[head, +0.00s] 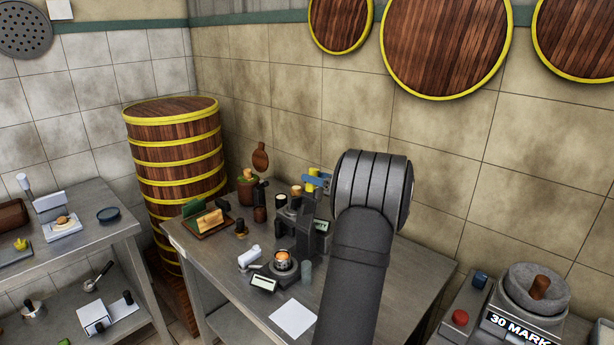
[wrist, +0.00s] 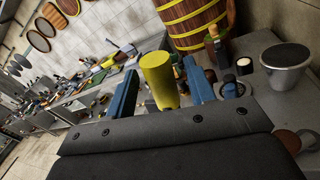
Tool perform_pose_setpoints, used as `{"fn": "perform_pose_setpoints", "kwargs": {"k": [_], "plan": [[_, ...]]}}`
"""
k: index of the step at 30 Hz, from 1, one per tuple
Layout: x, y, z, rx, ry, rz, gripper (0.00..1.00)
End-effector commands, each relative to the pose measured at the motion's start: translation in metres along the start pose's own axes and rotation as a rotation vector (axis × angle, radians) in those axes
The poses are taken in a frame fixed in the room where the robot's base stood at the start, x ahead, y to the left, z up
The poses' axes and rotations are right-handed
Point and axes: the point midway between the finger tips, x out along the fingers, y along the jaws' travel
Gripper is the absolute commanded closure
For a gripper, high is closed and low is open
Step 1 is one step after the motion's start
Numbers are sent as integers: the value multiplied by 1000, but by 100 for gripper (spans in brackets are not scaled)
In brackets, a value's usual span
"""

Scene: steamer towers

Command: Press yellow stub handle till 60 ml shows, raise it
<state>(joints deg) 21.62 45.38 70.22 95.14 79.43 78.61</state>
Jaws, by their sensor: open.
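The yellow stub handle (wrist: 160,80) shows in the wrist view as an upright cylinder. It stands between the two blue fingers of my gripper (wrist: 160,92), with a visible gap on each side. In the head view, the yellow handle (head: 311,181) is a small patch beside the blue fingers (head: 318,180), partly hidden by my arm. My gripper is open. Below stands a dark machine (head: 304,228) with a small pale display (head: 321,225). Neither display's figures are legible.
The steel table (head: 385,275) also carries a white paper (head: 293,318), a grey glass (head: 307,272), a white-handled tool (head: 249,257) and a wooden stand (head: 208,222). A banded steamer tower (head: 175,150) stands behind left. The table's right side looks clear beyond my arm.

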Motion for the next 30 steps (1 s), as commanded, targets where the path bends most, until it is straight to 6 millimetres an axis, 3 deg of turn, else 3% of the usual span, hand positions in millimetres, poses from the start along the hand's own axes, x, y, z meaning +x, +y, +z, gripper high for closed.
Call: {"fn": "perform_pose_setpoints", "kwargs": {"k": [6, 17, 25, 30], "plan": [[27, 0, 0, 0, 0, 0, 51], [32, 0, 0, 1, 0, -1, 51], [32, 0, 0, 0, 0, -1, 98], [32, 2, 0, -7, 2, -1, 98]]}}
